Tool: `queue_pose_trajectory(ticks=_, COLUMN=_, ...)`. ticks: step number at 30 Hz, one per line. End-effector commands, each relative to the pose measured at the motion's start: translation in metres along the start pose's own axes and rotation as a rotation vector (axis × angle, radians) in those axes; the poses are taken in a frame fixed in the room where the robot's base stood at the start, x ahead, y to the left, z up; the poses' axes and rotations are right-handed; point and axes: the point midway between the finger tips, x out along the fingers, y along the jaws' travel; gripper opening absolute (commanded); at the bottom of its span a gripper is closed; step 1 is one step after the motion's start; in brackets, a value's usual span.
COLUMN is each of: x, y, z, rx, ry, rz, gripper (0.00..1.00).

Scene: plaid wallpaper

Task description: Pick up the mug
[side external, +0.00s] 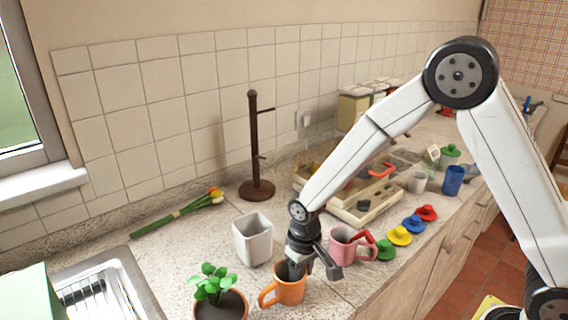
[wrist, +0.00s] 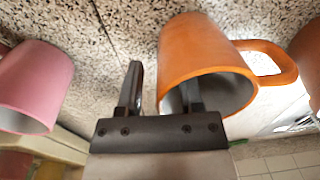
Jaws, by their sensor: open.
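An orange mug (side external: 290,291) stands on the counter near its front edge, its handle to the left. In the wrist view the orange mug (wrist: 207,52) fills the upper middle, its handle to the right. My gripper (side external: 313,270) is open at the mug's rim. In the wrist view my gripper (wrist: 163,88) has one finger inside the mug's mouth and the other outside, with the mug's wall between them. Whether either finger touches the wall I cannot tell. A pink mug (side external: 341,245) stands just to the right; it also shows in the wrist view (wrist: 34,84).
A potted plant (side external: 219,290) stands left of the orange mug, and a white square pot (side external: 252,240) behind it. A dark mug tree (side external: 254,150) stands further back. Green, yellow, blue and red lids (side external: 400,236) lie right. A sink (side external: 105,290) is at lower left.

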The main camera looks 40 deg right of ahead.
Motion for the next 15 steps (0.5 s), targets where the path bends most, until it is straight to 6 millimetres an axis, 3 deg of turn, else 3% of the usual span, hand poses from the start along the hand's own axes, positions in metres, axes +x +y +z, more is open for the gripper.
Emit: queue_pose_trajectory(ticks=15, x=0.0012, y=0.0, z=-0.0001, rx=0.0, ry=0.0, rz=0.0, gripper=0.47)
